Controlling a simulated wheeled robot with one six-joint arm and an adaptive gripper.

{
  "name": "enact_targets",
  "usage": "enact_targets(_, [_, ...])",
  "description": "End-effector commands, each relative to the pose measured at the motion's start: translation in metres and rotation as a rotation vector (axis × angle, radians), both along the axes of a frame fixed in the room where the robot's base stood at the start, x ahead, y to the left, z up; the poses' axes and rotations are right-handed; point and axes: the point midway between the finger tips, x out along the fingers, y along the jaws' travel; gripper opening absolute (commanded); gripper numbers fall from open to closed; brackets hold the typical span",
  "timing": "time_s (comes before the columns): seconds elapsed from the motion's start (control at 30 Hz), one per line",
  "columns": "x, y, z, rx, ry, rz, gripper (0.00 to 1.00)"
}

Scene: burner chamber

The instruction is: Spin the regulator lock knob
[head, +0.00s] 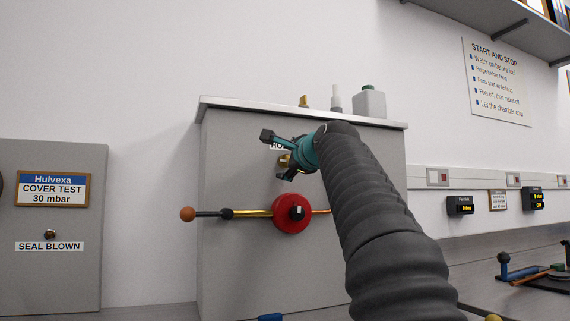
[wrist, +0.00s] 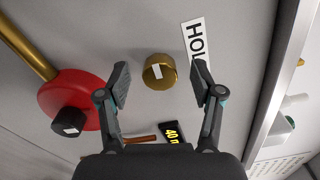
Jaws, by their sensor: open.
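A round brass knob (wrist: 160,72) with a pale mark on its face sits on the grey cabinet front, beside a white label (wrist: 193,42) whose visible letters read "HOI" or "HOL". I cannot read a name tying it to the regulator lock. My gripper (wrist: 161,82) is open, its two fingers apart on either side of the knob in the wrist view, with no contact visible. In the head view my gripper (head: 277,157) is in front of the cabinet's upper part, and the knob (head: 284,162) is mostly hidden behind it.
The cabinet's top edge (head: 240,106) overhangs. A small display (wrist: 174,131) shows in the wrist view. Free wall lies left of the cabinet.

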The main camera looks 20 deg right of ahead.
Motion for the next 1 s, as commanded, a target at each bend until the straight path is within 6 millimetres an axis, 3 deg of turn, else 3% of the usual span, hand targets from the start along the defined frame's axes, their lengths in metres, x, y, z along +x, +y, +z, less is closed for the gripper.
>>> enact_targets(0.2, [-0.0001,-0.0001,-0.0002,-0.245,0.0,0.0,0.66])
enact_targets(0.5, [-0.0001,0.0,0.0001,-0.399,0.0,0.0,0.66])
enact_targets(0.8, [0.0002,0.0002,-0.0005,-0.731,0.003,0.0,0.66])
enact_targets(1.0, [0.0001,0.0003,0.0,-0.85,0.003,0.0,0.66])
